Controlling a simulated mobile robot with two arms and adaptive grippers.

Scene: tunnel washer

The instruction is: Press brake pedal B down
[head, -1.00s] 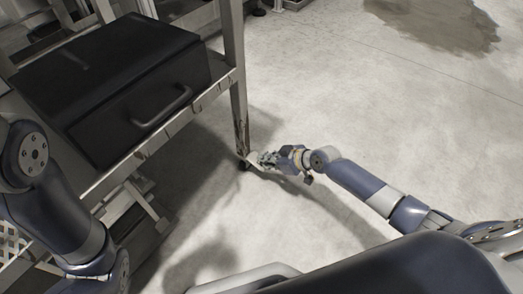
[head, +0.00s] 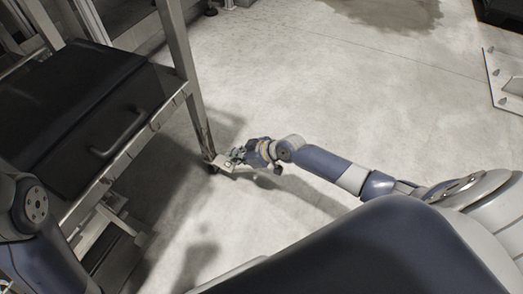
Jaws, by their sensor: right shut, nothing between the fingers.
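A small light-coloured brake pedal (head: 222,162) sits low at the foot of the metal frame's leg, beside a dark caster (head: 213,170). I cannot read any letter on it. My right gripper (head: 237,156) is shut, with nothing in it, right at the pedal. It overlaps the pedal in the head view, and I cannot tell whether it touches. The gripper hides part of the pedal. My left gripper is out of view; only my left arm shows at the lower left.
The metal frame (head: 180,60) holds a black drawer box (head: 85,150) with a handle (head: 118,135). The concrete floor (head: 300,80) is clear to the right. A dark wet patch (head: 390,10) lies at the back. A pale plate (head: 503,78) stands at the right edge.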

